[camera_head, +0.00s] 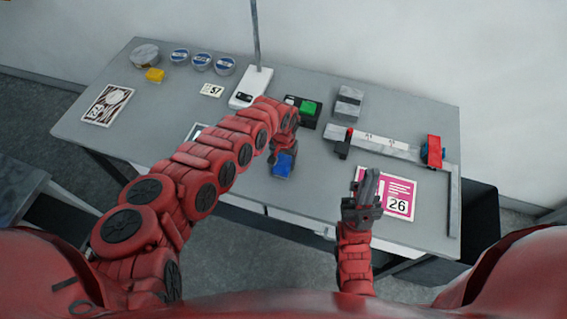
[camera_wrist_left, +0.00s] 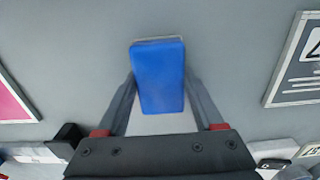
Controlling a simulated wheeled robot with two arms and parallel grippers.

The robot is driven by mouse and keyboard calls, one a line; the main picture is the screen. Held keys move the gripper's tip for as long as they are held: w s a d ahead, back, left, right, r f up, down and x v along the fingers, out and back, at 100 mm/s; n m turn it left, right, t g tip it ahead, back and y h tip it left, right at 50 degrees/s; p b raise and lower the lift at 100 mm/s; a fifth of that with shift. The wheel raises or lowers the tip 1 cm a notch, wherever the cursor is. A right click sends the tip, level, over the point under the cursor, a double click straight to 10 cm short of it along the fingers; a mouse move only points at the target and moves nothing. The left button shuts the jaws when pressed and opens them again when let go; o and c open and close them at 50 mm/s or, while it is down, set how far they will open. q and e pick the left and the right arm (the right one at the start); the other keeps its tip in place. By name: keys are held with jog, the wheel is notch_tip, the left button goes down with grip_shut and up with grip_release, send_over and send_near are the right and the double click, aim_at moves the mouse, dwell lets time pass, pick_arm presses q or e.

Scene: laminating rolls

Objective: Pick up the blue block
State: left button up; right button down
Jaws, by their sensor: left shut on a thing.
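The blue block (camera_head: 283,165) is near the front middle of the grey table in the head view. In the left wrist view the blue block (camera_wrist_left: 158,76) stands between the two fingers. My left gripper (camera_head: 284,153) is shut on it, with a finger along each side; it also shows in the left wrist view (camera_wrist_left: 160,95). I cannot tell whether the block touches the table. My right gripper (camera_head: 363,196) is in front of the pink card, its fingers looking close together; I cannot tell whether they are open or shut.
The pink card marked 26 (camera_head: 400,196) lies at the right, beside a rail fixture (camera_head: 385,141) with a red piece (camera_head: 433,152).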

pick_arm(q)
jog(key=shift+a+r+b, duration=0.2)
jog(key=shift+r+b, duration=0.2)
jog(key=shift+r, duration=0.8)
jog(key=s, duration=0.5)
jog(key=shift+r, duration=0.15)
jog(key=s+r+p, duration=0.1)
jog(key=s+p, duration=0.8)
jog(key=s, duration=0.2)
jog(key=shift+d+p, duration=0.15)
jog(key=shift+p, duration=0.15)
